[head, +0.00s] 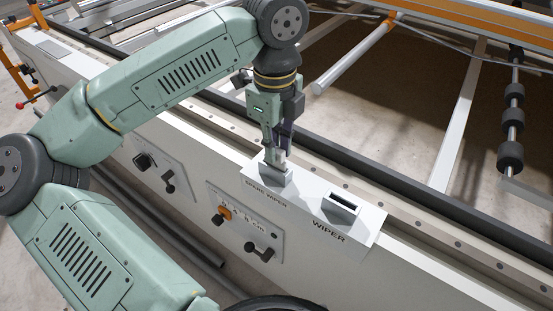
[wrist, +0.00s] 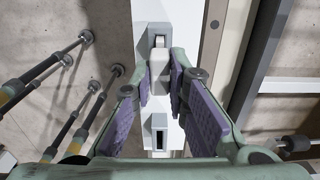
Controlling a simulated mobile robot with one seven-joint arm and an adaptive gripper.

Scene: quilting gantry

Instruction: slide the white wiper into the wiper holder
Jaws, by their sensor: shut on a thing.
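The white wiper (wrist: 159,73) is a pale block between the purple pads of my gripper (wrist: 160,88). In the head view my gripper (head: 278,148) points down over the socket labelled SPARE WIPER (head: 272,175), shut on the wiper's upper part. The wiper's lower end is at the mouth of that socket; how deep it sits inside I cannot tell. The wiper holder (head: 342,205), labelled WIPER, is a raised collar with a dark, empty slot, to the right of my gripper. It also shows in the wrist view (wrist: 159,124), below the wiper.
Both sockets stand on a white box on the gantry's side rail (head: 415,262). Below are a panel with an orange knob (head: 224,212) and a black lever (head: 262,252). A dark rail (head: 400,172) runs behind. The space above the wiper holder is clear.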

